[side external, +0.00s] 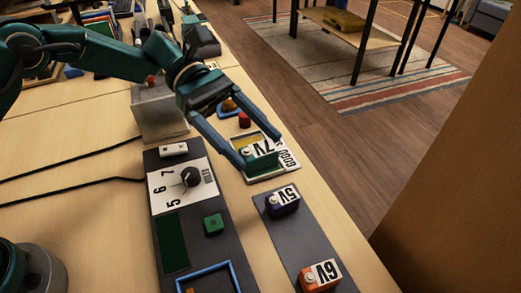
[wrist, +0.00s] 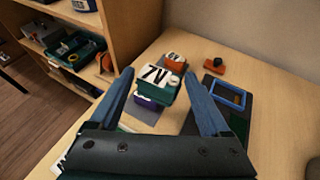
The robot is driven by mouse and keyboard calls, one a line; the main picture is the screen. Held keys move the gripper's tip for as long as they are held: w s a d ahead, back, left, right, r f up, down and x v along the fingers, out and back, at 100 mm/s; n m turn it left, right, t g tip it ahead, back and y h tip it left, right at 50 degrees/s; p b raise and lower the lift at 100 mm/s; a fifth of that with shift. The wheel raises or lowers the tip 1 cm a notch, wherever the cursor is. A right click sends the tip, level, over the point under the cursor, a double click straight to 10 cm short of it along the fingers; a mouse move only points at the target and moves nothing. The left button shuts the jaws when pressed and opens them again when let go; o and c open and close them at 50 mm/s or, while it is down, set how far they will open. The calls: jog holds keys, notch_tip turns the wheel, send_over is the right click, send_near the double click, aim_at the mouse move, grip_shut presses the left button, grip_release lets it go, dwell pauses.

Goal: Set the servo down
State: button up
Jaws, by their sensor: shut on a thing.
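The green servo (side external: 263,164) with a white 7V label is between the fingers of my gripper (side external: 257,152) in the side view. My gripper is shut on it. The servo is at the white-edged tray with a GOOD card (side external: 287,162); I cannot tell whether it touches the tray floor, most of which it hides. In the wrist view the 7V servo (wrist: 156,88) shows beyond and between the blue fingers of my gripper (wrist: 158,74). The purple 5V servo (side external: 283,204) and orange 6V servo (side external: 319,276) stand on a dark strip (side external: 300,238).
A dark tester panel (side external: 193,240) with a dial (side external: 191,177), green button (side external: 214,224) and blue frame (side external: 212,279) lies left of the strip. A red piece (side external: 244,120) and another blue frame (side external: 229,109) lie behind the tray. The table edge is close on the right.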

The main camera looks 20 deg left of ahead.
jog(key=shift+w+a+r, duration=0.15)
jog(key=shift+a+r, duration=0.1)
jog(key=shift+a, duration=0.15)
jog(key=shift+s+a+f, duration=0.1)
jog(key=shift+s+a, duration=0.1)
jog(key=s+a+r+g, duration=0.1)
jog(key=s+a+r, duration=0.2)
jog(key=s+a, duration=0.75)
jog(key=shift+m, duration=0.3)
jog(key=x, duration=0.5)
jog(key=s+x, duration=0.1)
jog(key=x, duration=0.4)
jog(key=a+f+x, duration=0.1)
jog(key=x, duration=0.3)
jog(key=shift+s+d+f, duration=0.25)
jog(key=shift+s+d, duration=0.05)
jog(key=shift+s, duration=0.05)
jog(key=shift+f, duration=2.05)
jog(key=o, duration=1.2)
jog(key=shift+f, duration=0.1)
